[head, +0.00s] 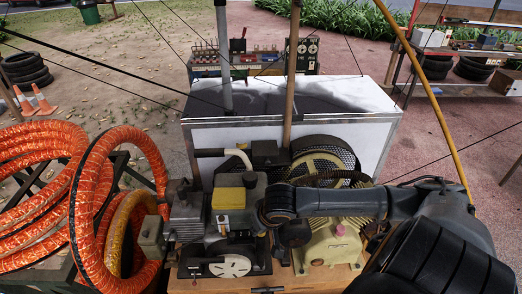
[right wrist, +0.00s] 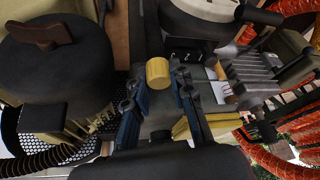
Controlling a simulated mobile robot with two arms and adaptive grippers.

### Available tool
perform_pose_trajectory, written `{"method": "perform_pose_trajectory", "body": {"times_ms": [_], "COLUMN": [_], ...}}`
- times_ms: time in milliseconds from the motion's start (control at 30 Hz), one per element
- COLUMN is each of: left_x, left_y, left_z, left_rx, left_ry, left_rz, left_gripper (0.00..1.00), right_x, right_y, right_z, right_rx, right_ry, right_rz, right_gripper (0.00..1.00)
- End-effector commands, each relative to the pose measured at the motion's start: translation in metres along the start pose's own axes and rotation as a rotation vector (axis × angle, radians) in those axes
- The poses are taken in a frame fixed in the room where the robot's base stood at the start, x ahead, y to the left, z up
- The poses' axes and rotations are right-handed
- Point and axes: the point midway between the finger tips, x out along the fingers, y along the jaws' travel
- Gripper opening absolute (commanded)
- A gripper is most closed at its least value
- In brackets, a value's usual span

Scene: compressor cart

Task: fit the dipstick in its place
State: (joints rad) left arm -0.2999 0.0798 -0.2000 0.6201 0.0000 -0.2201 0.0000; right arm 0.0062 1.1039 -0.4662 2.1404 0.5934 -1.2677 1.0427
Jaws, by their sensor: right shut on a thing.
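My right arm comes in from the right in the head view, its wrist (head: 285,205) over the middle of the compressor cart. The fingers are hidden there. In the right wrist view my right gripper (right wrist: 163,88) has its blue fingers closed around a short yellow cylinder (right wrist: 158,72), which looks like the dipstick's head. The rest of the dipstick is hidden, and I cannot tell whether it sits in a hole. The engine (head: 190,212), with a yellow box (head: 228,198) on it, is left of the wrist. My left gripper is not in view.
The yellowish compressor pump (head: 330,245) with a pink knob (head: 340,230) is right of the engine. An orange hose coil (head: 95,215) stands at the left. A white-sided box (head: 365,130) stands behind the cart. Thin cables and a yellow pole (head: 430,95) cross the space.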

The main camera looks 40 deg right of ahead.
Motion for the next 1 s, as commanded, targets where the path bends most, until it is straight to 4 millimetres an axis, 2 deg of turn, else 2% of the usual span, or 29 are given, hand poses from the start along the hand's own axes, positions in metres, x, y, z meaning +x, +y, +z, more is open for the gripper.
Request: {"method": "perform_pose_trajectory", "body": {"times_ms": [67,300,467,500,633,833,867,933,1000], "left_x": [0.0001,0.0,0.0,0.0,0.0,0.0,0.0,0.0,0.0], "left_y": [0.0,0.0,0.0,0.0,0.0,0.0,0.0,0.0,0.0], "left_z": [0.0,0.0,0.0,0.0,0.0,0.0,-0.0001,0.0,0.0], "left_rx": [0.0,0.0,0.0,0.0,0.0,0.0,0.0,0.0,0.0], "left_ry": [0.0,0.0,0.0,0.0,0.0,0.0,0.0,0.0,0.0], "left_rz": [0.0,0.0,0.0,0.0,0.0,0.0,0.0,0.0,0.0], "left_gripper": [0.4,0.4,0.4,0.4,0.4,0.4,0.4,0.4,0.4], "right_x": [0.0002,0.0003,0.0002,0.0002,0.0002,0.0001,0.0001,0.0001,0.0], "right_y": [-0.0007,-0.0013,-0.0001,-0.0002,-0.0002,-0.0002,-0.0002,-0.0002,-0.0002], "right_z": [0.0006,0.0008,0.0009,0.0009,0.0008,0.0004,0.0005,0.0004,0.0003], "right_rx": [0.012,0.218,0.225,0.225,0.224,0.223,0.223,0.223,0.223], "right_ry": [-0.002,-0.002,-0.002,-0.002,-0.002,-0.001,-0.001,-0.001,-0.001], "right_rz": [0.004,0.088,0.094,0.094,0.093,0.093,0.093,0.093,0.093], "right_gripper": [0.0,0.0,0.0,0.25,0.49,0.49,0.51,0.65,0.65]}}
